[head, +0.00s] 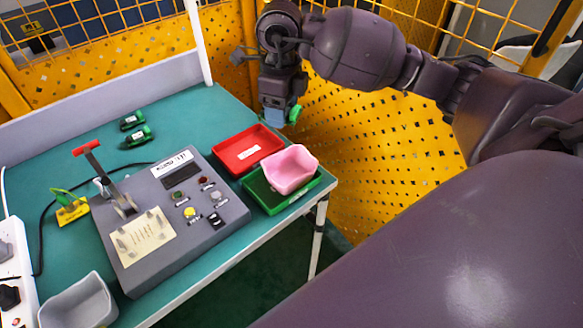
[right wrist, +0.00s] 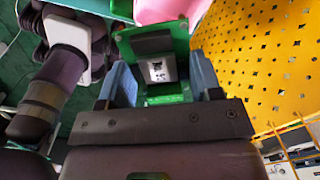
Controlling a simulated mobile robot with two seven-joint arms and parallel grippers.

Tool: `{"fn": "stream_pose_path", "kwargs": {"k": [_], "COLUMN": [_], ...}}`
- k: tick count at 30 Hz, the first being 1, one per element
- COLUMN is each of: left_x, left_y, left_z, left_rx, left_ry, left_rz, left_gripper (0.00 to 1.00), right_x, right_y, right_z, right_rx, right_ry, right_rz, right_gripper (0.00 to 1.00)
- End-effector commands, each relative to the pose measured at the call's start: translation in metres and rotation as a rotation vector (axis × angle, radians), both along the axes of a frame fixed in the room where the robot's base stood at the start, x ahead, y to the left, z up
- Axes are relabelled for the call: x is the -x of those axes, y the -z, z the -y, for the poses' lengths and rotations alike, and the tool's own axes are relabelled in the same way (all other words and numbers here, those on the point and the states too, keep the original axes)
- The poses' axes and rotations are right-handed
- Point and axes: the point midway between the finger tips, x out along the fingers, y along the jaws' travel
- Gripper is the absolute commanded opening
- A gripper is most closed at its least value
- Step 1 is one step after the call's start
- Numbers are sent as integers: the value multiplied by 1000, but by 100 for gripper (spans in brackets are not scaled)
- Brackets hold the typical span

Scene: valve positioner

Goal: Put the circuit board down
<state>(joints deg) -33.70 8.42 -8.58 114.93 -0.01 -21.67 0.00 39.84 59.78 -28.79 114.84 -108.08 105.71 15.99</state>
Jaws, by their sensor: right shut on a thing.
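My right gripper (head: 279,116) is beyond the table's far right edge, above the height of the tabletop, near the red tray (head: 232,150). It is shut on the green circuit board (head: 295,114). In the right wrist view the board (right wrist: 154,58) sits between the two blue fingers (right wrist: 160,90), with a black part and a silvery socket on its face. The fingers hide the board's sides. My left gripper does not show in the head view.
A green tray (head: 263,195) holds a pink bin (head: 292,169). A grey control box (head: 165,220) with a red-handled lever (head: 88,148) fills the table's middle. Two green-and-black parts (head: 138,136) lie behind it. A yellow stand (head: 72,212) is left; a grey bin (head: 78,304) is in front.

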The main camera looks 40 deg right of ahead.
Motion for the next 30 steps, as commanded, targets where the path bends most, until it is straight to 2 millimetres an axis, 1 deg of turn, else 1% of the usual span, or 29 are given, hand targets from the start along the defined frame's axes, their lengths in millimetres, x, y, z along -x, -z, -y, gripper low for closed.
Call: {"fn": "stream_pose_path", "kwargs": {"k": [1, 3, 6, 11, 14, 17, 21, 30], "left_x": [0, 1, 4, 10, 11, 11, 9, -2], "left_y": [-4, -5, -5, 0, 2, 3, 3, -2], "left_z": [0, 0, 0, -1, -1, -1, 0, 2], "left_rx": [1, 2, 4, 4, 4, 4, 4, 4], "left_ry": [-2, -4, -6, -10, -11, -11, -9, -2], "left_rz": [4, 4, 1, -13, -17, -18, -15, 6], "left_gripper": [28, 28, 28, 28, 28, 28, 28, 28], "right_x": [0, 0, 0, 1, 1, 1, 1, 1], "right_y": [-6, -11, -16, -19, -15, 0, 32, 95], "right_z": [4, 9, 15, 21, 22, 21, 22, 22], "right_rx": [-3, -5, -9, -9, -10, -12, -11, -10], "right_ry": [88, 205, 340, 469, 499, 505, 505, 503], "right_rz": [0, -2, -5, -9, -12, -15, -17, -16], "right_gripper": [35, 35, 35, 35, 35, 35, 35, 35]}}
